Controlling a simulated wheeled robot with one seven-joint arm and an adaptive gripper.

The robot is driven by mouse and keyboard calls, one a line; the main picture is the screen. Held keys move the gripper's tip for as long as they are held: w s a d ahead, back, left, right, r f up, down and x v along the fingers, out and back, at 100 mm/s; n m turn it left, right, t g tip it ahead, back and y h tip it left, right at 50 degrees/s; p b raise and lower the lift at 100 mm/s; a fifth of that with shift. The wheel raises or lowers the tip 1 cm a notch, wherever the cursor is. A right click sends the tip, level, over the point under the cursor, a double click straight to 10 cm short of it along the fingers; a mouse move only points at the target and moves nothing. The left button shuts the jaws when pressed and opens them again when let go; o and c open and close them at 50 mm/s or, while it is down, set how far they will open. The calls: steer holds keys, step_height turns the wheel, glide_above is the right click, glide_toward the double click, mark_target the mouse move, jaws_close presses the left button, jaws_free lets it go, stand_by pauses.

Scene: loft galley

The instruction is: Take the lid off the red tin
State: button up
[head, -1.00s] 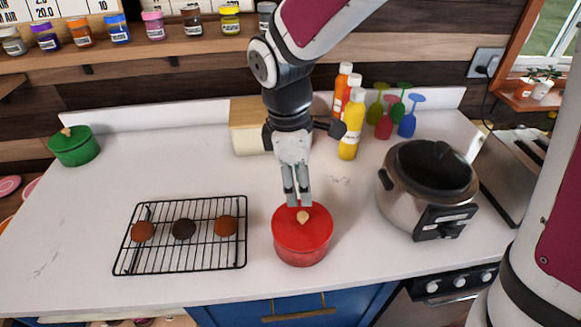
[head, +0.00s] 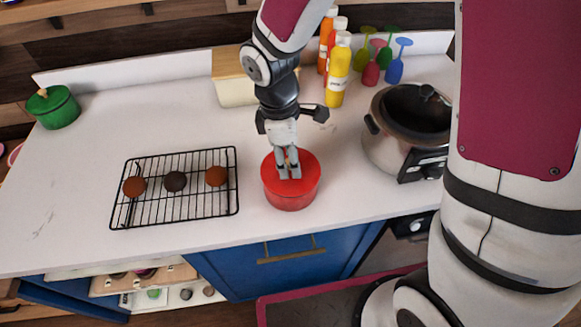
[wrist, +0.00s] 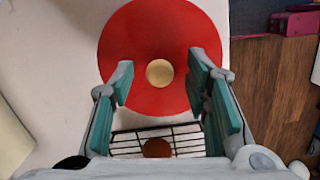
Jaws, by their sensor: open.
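The red tin (head: 291,198) stands on the white counter with its red lid (head: 305,162) on. The lid also shows in the wrist view (wrist: 160,30), with a round pale wooden knob (wrist: 159,73) at its middle. My gripper (head: 289,176) points down over the lid in the head view, its fingertips at the knob and hiding it. In the wrist view my gripper (wrist: 163,82) is open, one finger on each side of the knob, with a gap to it on both sides.
A black wire rack (head: 150,212) with three round brown items lies left of the tin. A slow cooker (head: 385,150) stands to the right. Bottles (head: 338,75) and a cream box (head: 233,92) are behind. A green lidded tin (head: 55,108) is far left.

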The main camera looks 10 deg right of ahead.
jaws_close()
steer(key=shift+w+r, duration=0.1)
steer(key=shift+r, duration=0.7)
steer(key=shift+s+d+r, duration=0.1)
steer(key=shift+s+r, duration=0.1)
steer(key=shift+r, duration=0.9)
steer(key=s+d+p, duration=0.2)
steer(key=s, duration=0.5)
steer(key=s+d+r+p, duration=0.1)
steer(key=s+d+p, duration=0.1)
steer(key=s, duration=0.6)
steer(key=shift+d+r+p, duration=0.2)
steer(key=shift+p, duration=0.55)
